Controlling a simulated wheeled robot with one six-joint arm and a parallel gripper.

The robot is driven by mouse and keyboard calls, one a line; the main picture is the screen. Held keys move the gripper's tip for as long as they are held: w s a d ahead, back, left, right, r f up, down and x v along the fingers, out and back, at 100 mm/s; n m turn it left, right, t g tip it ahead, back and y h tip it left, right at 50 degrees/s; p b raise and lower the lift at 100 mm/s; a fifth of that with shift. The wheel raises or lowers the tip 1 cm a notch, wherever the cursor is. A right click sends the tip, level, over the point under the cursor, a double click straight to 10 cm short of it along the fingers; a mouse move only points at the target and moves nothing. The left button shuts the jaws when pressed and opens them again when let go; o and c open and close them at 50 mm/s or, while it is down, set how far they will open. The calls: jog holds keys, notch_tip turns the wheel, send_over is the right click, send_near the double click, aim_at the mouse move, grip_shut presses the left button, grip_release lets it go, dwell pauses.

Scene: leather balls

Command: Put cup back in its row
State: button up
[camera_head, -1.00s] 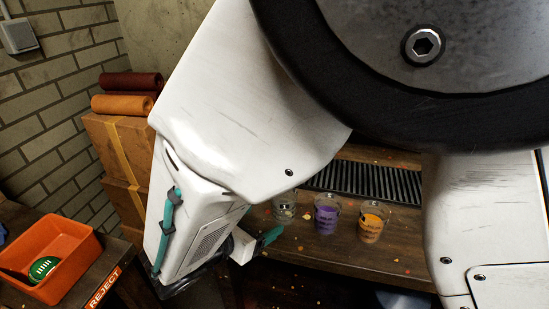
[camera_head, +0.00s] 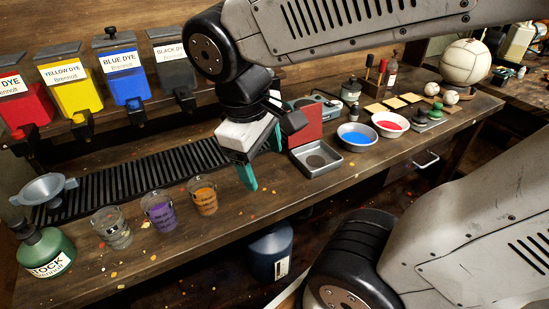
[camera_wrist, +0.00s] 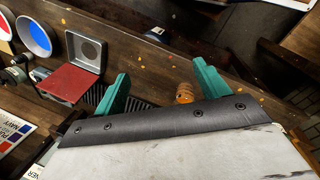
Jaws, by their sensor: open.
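Three small cups stand upright in a row on the wooden bench, left of my gripper in the head view. They are a clear cup (camera_head: 111,228), a purple cup (camera_head: 160,211) and an orange cup (camera_head: 204,196). My gripper (camera_head: 262,168) has teal fingers and hangs over the bench, to the right of the orange cup and apart from it. In the wrist view the fingers (camera_wrist: 160,80) are spread with nothing held. The orange cup also shows there (camera_wrist: 184,93), beyond the jaws and partly hidden by the gripper body.
Behind the cups runs a black slotted grate (camera_head: 140,178) under the dye dispensers (camera_head: 128,85). A green stock bottle (camera_head: 43,248) with a funnel stands at the left. A metal tray (camera_head: 316,158), blue bowl (camera_head: 357,137) and red bowl (camera_head: 390,124) stand to the right.

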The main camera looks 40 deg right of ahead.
jog(key=shift+s+d+r+m+t+y, duration=0.15)
jog(key=shift+s+m+t+y, duration=0.2)
jog(key=shift+s+m, duration=0.35)
jog(key=shift+s+d+r+m+t+y, duration=0.1)
jog(key=shift+s+r+m+y, duration=0.1)
jog(key=shift+s+m+y, duration=0.4)
jog(key=shift+s+d+r+m+t+y, duration=0.15)
jog(key=shift+s+m+t+y, duration=0.1)
jog(key=shift+s+m, duration=0.45)
jog(key=shift+w+a, duration=0.1)
jog(key=shift+c, duration=0.3)
